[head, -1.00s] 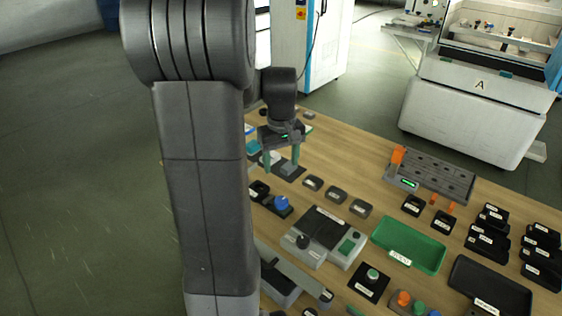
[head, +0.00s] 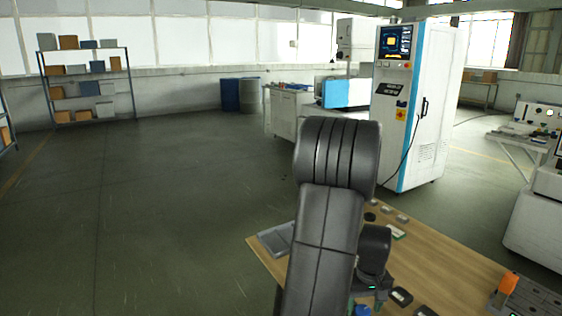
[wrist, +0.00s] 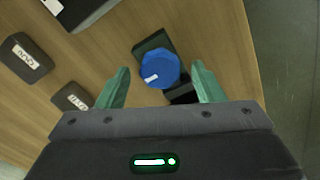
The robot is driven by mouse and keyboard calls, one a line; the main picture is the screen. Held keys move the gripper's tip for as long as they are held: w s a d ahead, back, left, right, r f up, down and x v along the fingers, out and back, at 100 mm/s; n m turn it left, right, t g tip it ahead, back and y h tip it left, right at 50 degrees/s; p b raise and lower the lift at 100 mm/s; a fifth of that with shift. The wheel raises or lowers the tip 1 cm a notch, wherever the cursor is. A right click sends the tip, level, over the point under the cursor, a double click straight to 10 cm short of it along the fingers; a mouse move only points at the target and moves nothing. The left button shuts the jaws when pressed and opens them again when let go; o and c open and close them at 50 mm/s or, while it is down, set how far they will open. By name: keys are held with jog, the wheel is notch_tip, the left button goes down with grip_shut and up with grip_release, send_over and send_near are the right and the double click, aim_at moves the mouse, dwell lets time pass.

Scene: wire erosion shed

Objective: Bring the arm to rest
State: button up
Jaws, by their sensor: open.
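My gripper (wrist: 160,92) is open in the wrist view, its two green fingers apart with nothing held between them. A blue knob (wrist: 160,68) on a dark base shows below and between the fingers, and I cannot tell the exact gap to it. In the head view my gripper (head: 372,298) is low over the near part of the wooden table (head: 440,262), partly hidden by my own arm. My arm stands upright in front of the table.
Small dark labelled blocks (wrist: 27,58) lie beside the knob. A grey tray (head: 275,240) lies at the table's left corner. A tall white and blue cabinet (head: 415,110) stands behind the table. Shelving (head: 88,85) and drums (head: 240,95) stand far back. The floor at left is open.

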jog(key=shift+f, duration=0.2)
notch_tip(320, 180, up, 14)
notch_tip(320, 180, down, 14)
jog(key=shift+f, duration=0.1)
jog(key=m, duration=1)
jog(key=shift+p, duration=0.4)
jog(key=m, duration=0.5)
jog(key=shift+m+p, duration=0.3)
jog(key=shift+m, duration=0.1)
jog(key=shift+m+p, duration=0.35)
jog(key=shift+m, duration=2.25)
